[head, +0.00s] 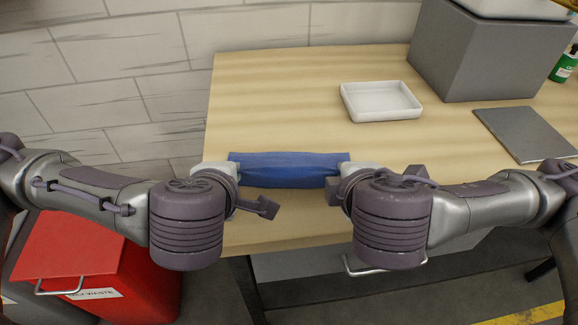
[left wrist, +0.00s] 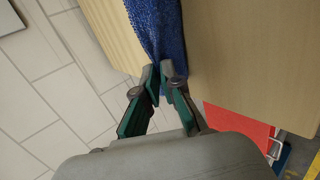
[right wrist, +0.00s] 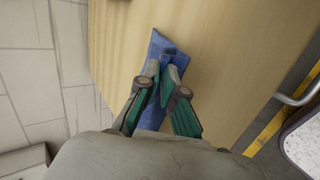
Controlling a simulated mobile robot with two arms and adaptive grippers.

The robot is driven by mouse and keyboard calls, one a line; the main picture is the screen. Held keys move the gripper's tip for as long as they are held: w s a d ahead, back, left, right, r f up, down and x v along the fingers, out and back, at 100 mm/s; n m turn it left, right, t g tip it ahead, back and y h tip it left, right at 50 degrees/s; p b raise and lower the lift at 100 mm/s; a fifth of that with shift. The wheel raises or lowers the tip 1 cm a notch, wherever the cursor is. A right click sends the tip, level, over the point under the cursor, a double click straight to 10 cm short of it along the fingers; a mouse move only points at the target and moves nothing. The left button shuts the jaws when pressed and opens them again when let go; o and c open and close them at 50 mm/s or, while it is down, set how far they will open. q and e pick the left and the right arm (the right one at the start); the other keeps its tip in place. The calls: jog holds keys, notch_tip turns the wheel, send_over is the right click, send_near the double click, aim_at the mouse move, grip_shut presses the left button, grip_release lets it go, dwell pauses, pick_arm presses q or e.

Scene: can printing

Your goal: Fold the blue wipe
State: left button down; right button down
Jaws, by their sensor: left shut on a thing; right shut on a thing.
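The blue wipe (head: 288,169) is a narrow, folded-looking strip near the front of the wooden table, stretched left to right between my two grippers. My left gripper (head: 229,172) is at its left end, and the left wrist view shows the fingertips (left wrist: 160,70) shut on the blue wipe (left wrist: 158,30). My right gripper (head: 350,172) is at its right end, and the right wrist view shows the fingertips (right wrist: 163,72) shut on the blue wipe (right wrist: 157,47). The wrists hide parts of both ends. I cannot tell how many layers the wipe has.
A white tray (head: 381,114) stands on the wooden table (head: 270,90) behind the wipe. A grey box (head: 480,60) and a flat grey plate (head: 530,133) are at the right. A red waste bin (head: 70,245) stands below left. The table's back left is clear.

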pick_arm(q)
jog(key=shift+s, duration=0.15)
pick_arm(e)
jog(key=shift+s, duration=0.15)
pick_arm(q)
jog(key=c, duration=1)
grip_release()
jog(key=shift+c, duration=0.2)
pick_arm(e)
jog(key=c, duration=1)
grip_release()
jog(key=shift+c, duration=0.2)
pick_arm(q)
jog(key=shift+r, duration=0.1)
pick_arm(e)
jog(key=shift+r, duration=0.1)
